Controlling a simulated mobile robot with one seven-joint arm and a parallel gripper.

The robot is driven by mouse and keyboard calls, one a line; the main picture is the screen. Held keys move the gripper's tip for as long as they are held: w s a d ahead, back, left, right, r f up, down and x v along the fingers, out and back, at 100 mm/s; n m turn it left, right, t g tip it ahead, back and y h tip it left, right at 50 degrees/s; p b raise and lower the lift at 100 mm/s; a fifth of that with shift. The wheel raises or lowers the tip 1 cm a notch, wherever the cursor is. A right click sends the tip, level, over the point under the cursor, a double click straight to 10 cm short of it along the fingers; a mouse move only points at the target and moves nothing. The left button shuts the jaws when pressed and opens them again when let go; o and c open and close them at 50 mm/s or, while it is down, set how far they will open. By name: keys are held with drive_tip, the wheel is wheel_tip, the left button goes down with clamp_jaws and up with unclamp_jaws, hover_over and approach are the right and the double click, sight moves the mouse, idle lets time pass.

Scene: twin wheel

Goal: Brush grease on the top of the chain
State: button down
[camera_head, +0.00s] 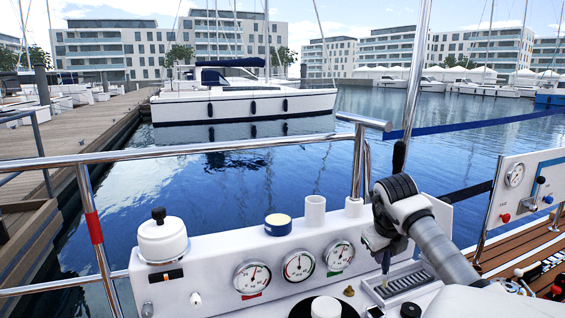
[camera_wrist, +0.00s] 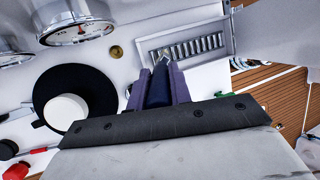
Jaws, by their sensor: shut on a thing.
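The chain (camera_head: 404,283) lies in a pale, shallow recessed tray (camera_head: 372,291) on the white console. In the wrist view the chain (camera_wrist: 187,47) is a row of metal links beyond my fingertips. My gripper (camera_head: 384,243) is above the tray's left part, pointing down. In the wrist view my gripper (camera_wrist: 158,84) is shut on a dark blue brush (camera_wrist: 157,92), between two purple-grey fingers. The brush's lower end (camera_head: 386,263) points down toward the chain's left end. I cannot tell whether it touches the links. A round tin (camera_head: 278,225) with pale yellow content, possibly grease, stands on the console's upper ledge.
A white lidded pot (camera_head: 162,238), gauges (camera_head: 252,277) and a short white tube (camera_head: 315,210) line the console left of my arm. A metal railing (camera_head: 200,154) runs behind it. A black round base with a white knob (camera_wrist: 67,112) lies left of my gripper.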

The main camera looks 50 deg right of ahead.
drive_tip(key=shift+f+b, duration=0.55)
drive_tip(key=shift+f, duration=0.15)
drive_tip(key=shift+s+d+r+p, duration=0.1)
drive_tip(key=shift+s+d+p, duration=0.05)
drive_tip(key=shift+d+p, duration=0.15)
drive_tip(key=s+d+p, duration=0.2)
drive_tip(key=d, duration=0.1)
drive_tip(key=d+p, duration=0.1)
drive_tip(key=d, duration=0.1)
drive_tip(key=shift+s, duration=0.4)
